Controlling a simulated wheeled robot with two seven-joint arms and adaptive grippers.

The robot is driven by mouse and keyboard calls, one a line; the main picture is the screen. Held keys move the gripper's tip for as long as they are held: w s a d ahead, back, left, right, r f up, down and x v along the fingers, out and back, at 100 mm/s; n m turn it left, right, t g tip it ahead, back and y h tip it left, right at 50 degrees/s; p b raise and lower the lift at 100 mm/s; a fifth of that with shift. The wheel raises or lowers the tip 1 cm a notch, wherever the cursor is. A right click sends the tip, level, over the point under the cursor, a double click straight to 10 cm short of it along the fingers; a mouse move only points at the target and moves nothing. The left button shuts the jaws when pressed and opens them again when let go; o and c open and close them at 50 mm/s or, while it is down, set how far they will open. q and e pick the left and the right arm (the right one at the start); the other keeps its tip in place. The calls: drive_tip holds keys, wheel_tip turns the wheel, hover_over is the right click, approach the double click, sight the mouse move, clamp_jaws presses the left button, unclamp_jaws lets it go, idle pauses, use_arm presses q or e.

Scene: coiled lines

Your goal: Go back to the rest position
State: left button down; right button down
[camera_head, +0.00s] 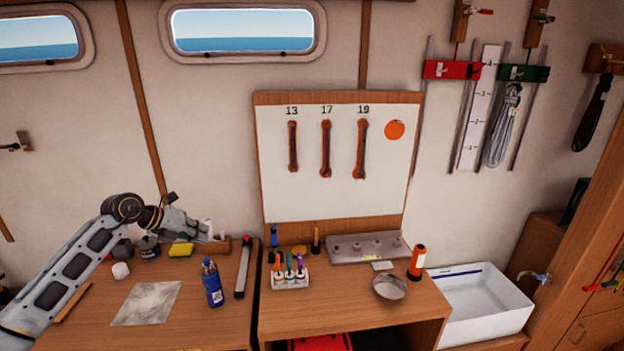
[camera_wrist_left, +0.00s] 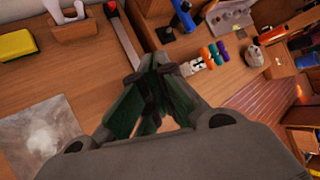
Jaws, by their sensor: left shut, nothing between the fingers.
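My left gripper (camera_head: 203,234) is raised over the back of the left desk, its arm coming in from the left. In the left wrist view, its fingers (camera_wrist_left: 160,66) are together with nothing between them. They overlap the desk top in that view, and I see no contact with any object. My right gripper is not in view.
A yellow sponge (camera_head: 181,250), a blue bottle (camera_head: 212,284) and a grey sheet (camera_head: 146,303) are on the left desk. A marker rack (camera_head: 290,280), metal bowl (camera_head: 389,287) and orange flashlight (camera_head: 417,263) are on the right desk. A white basin (camera_head: 480,330) stands at right.

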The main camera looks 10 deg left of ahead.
use_arm(q)
drive_tip(key=s+d+r+n+t+h, duration=0.1)
drive_tip(key=d+r+n+t+h, duration=0.2)
drive_tip(key=d+n+t, duration=0.35)
drive_tip(key=s+d+r+n+t+h, duration=0.1)
drive_tip(key=d+r+n+t+h, duration=0.2)
drive_tip(key=d, duration=0.7)
drive_tip(key=s+a+f+n+g+y, duration=0.25)
drive_tip(key=s+f+n+y, duration=0.25)
drive_tip(key=f+n+y, duration=0.4)
drive_tip(key=s+a+f+n+g+y, duration=0.1)
drive_tip(key=s+a+f+n+y, duration=0.45)
drive_tip(key=n, duration=0.55)
drive_tip(key=s+d+f+n+g+h, duration=0.1)
drive_tip(key=s+d+f+g+h, duration=0.1)
drive_tip(key=s+d+f+g, duration=0.65)
drive_tip(key=s+d+f+n+g+h, duration=0.15)
drive_tip(key=s+f, duration=0.45)
drive_tip(key=s, duration=0.7)
wheel_tip(320, 180, down, 34)
drive_tip(key=s+g, duration=0.2)
drive_tip(key=s, duration=0.1)
drive_tip(key=s+a+f, duration=0.2)
drive_tip(key=s+f, duration=0.7)
drive_tip(key=s, duration=0.1)
drive_tip(key=s+a+f, duration=0.2)
drive_tip(key=s+f, duration=0.8)
drive_tip(key=s, duration=0.1)
drive_tip(key=shift+s+g, duration=0.3)
drive_tip(key=shift+g, duration=0.1)
